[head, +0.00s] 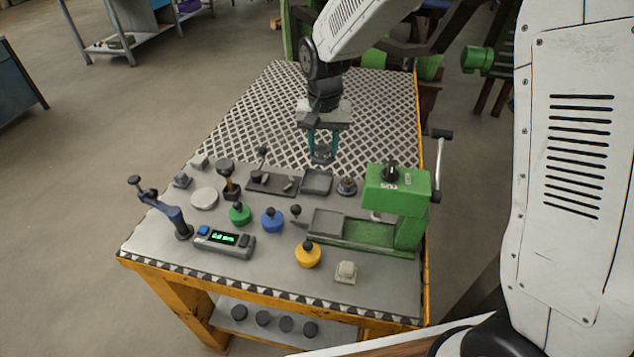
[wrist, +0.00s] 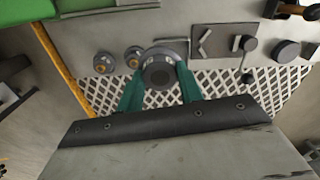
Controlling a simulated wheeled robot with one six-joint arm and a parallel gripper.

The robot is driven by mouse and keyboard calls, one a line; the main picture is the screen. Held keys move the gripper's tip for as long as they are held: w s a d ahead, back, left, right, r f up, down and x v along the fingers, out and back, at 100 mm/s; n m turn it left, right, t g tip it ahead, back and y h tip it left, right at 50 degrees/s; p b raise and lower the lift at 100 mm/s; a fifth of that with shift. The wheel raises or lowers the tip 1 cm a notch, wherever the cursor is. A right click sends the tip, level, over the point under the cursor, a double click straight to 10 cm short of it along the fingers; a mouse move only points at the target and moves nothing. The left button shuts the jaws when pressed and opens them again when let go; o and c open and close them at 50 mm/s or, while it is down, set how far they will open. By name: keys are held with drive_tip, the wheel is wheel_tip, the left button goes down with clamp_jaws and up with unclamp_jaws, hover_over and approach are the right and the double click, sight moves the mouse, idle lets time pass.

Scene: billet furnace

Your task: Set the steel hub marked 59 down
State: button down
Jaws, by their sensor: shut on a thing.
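My gripper (head: 322,148) has teal fingers and hangs over the near part of the table's lattice top. It is shut on a round grey steel hub (head: 322,157). In the wrist view the hub (wrist: 162,68) sits between the fingertips (wrist: 161,82), with a dark round centre facing the camera. No number can be read on it. I cannot tell whether the hub touches the surface below. A shallow dark square tray (head: 316,181) lies just nearer than the gripper in the head view.
A small hub-like part with a brass centre (head: 347,187) stands right of the tray; the wrist view shows two such parts (wrist: 104,62). A green press (head: 398,205) stands at right. A dark plate with a lever (head: 272,183) lies left. The lattice (head: 265,110) behind is clear.

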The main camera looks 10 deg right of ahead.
approach(317, 184)
wheel_tip(317, 184, down, 6)
drive_tip(key=shift+w+r, duration=0.15)
drive_tip(key=shift+r, duration=0.05)
idle(0.4)
drive_tip(key=shift+f, duration=0.15)
drive_tip(key=c, duration=1.2)
unclamp_jaws()
wheel_tip(317, 184, up, 12)
drive_tip(key=shift+r, duration=0.25)
